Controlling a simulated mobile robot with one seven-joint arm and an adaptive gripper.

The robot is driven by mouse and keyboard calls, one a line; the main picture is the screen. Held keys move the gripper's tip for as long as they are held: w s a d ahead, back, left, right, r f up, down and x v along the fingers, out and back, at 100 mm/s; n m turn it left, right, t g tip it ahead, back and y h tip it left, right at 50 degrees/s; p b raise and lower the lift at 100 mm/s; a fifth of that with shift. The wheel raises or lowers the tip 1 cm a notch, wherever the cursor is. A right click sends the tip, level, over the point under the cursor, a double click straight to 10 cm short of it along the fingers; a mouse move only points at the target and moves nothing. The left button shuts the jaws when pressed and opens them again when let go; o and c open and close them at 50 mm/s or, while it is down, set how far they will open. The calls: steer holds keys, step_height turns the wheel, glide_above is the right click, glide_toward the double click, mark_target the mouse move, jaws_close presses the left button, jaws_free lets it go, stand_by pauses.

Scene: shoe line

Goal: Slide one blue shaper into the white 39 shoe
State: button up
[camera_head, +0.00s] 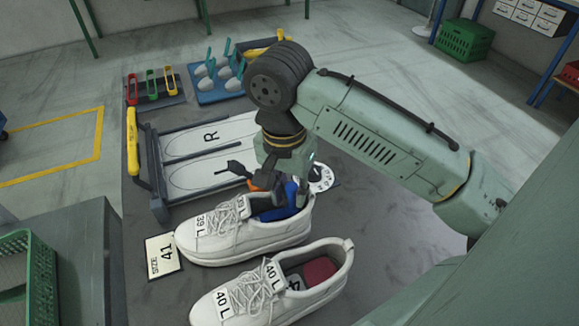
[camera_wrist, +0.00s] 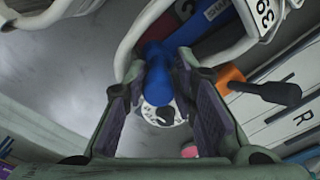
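The white 39 shoe (camera_head: 250,240), tagged "39 L", lies on the grey table with its toe to the left; its opening and tag also show in the wrist view (camera_wrist: 265,18). A blue shaper (camera_head: 278,213) lies in its opening, its front end hidden inside. Its blue handle (camera_wrist: 157,75) rises toward the heel. My gripper (camera_head: 285,188) is over the shoe's heel. In the wrist view, its fingers (camera_wrist: 160,70) stand apart on both sides of the handle, with small gaps showing; I see no clear contact.
A white 40 shoe (camera_head: 255,300) with something red inside lies in front. An orange-and-black tool (camera_wrist: 250,85) is close to my gripper.

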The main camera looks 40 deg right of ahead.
steer(key=shift+o, duration=1.4)
steer(key=shift+s+f, duration=0.1)
steer(key=shift+f, duration=0.3)
steer(key=shift+r, duration=0.15)
steer(key=shift+r, duration=0.15)
steer(key=shift+r+p, duration=1.4)
steer(key=shift+p, duration=0.3)
step_height(320, 180, up, 3)
steer(key=p, duration=0.2)
steer(key=shift+p, duration=0.4)
steer(key=shift+r+p, duration=0.4)
steer(key=shift+r, duration=1.6)
